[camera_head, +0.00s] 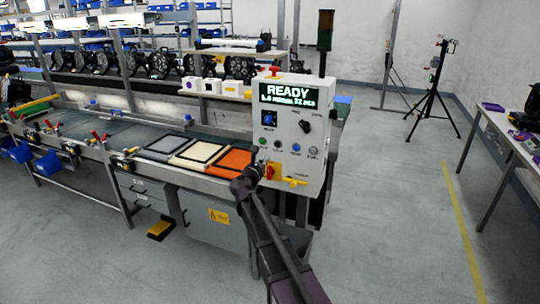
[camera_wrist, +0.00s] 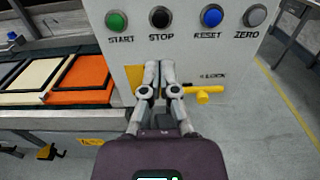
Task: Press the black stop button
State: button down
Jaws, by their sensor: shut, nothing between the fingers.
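The black stop button (camera_wrist: 160,17) sits on the front of a white control box, labelled STOP, between the green START button (camera_wrist: 117,20) and the blue RESET button (camera_wrist: 212,16). In the head view, the stop button (camera_head: 278,144) is in the button row below the dials. My gripper (camera_wrist: 158,66) is shut and empty, its fingertips below the stop button in the wrist view and apart from it in the picture. In the head view, my gripper (camera_head: 259,166) is in front of the box's lower left part.
The white control box (camera_head: 318,170) has a lit READY display (camera_head: 289,93). A grey ZERO button (camera_wrist: 255,15) is at the right of the row. A yellow lock handle (camera_wrist: 203,97) juts out right of my fingers. An orange panel (camera_wrist: 82,78) lies on the bench at left.

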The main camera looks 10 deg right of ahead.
jog(key=shift+v, duration=1.05)
jog(key=s+d+f+m+g+p, duration=0.1)
jog(key=s+d+f+m+g, duration=0.25)
jog(key=s+m, duration=0.25)
jog(key=s+d+f+m+g+y+p, duration=0.1)
jog(key=s+d+f+m+g, duration=0.1)
jog(key=s+d+m+g, duration=0.25)
jog(key=s+d+f+m+g+p, duration=0.2)
jog(key=s+d+f+m, duration=0.15)
jog(key=s+m, duration=0.3)
jog(key=s+a+f+m+g+y+p, duration=0.1)
jog(key=s+a+m+g+y, duration=0.1)
jog(key=s+m+y, duration=0.2)
jog(key=s+a+f+m+g+y+p, duration=0.1)
jog(key=s+a+f+m+g+y, duration=0.1)
jog(key=s+m, duration=0.7)
jog(key=shift+s+f+g+y, duration=0.25)
jog(key=shift+s+g+y, duration=0.65)
jog(key=shift+s, duration=1.3)
jog(key=shift+a, duration=0.15)
